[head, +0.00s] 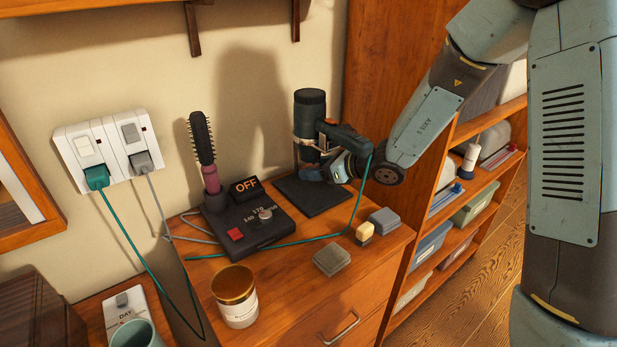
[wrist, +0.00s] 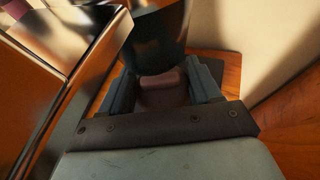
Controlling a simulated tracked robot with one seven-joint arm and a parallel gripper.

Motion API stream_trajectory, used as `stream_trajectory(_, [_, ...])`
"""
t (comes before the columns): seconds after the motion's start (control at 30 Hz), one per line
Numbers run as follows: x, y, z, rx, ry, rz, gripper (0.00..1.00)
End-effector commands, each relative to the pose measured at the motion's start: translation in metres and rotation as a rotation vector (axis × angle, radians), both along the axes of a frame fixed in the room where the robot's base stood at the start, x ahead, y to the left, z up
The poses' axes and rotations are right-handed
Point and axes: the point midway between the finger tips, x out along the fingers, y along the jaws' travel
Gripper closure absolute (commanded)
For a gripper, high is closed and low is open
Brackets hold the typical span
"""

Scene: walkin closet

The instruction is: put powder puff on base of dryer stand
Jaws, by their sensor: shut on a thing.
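The dryer stand's dark base (head: 315,198) lies flat at the back of the wooden cabinet top. My gripper (head: 312,174) is low over the base, beneath the dryer. In the wrist view my gripper (wrist: 165,88) is shut on a dull pink, rounded puff (wrist: 163,89), held between the two grey fingers. In the head view the puff is hidden behind the fingers and wrist. I cannot tell whether it touches the base.
A black unit with an OFF display (head: 250,218) and round brush (head: 203,150) stands to the left. A teal cord (head: 300,241) crosses the top.

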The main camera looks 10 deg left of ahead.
Motion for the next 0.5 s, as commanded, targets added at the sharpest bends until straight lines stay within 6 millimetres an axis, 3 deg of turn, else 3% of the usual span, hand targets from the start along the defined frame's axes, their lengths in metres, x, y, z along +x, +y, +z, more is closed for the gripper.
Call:
stream_trajectory(0.3, [0.006, 0.021, -0.001, -0.001, 0.001, 0.001, 0.65])
stream_trajectory(0.5, [0.006, 0.019, -0.030, -0.001, 0.004, 0.000, 0.65])
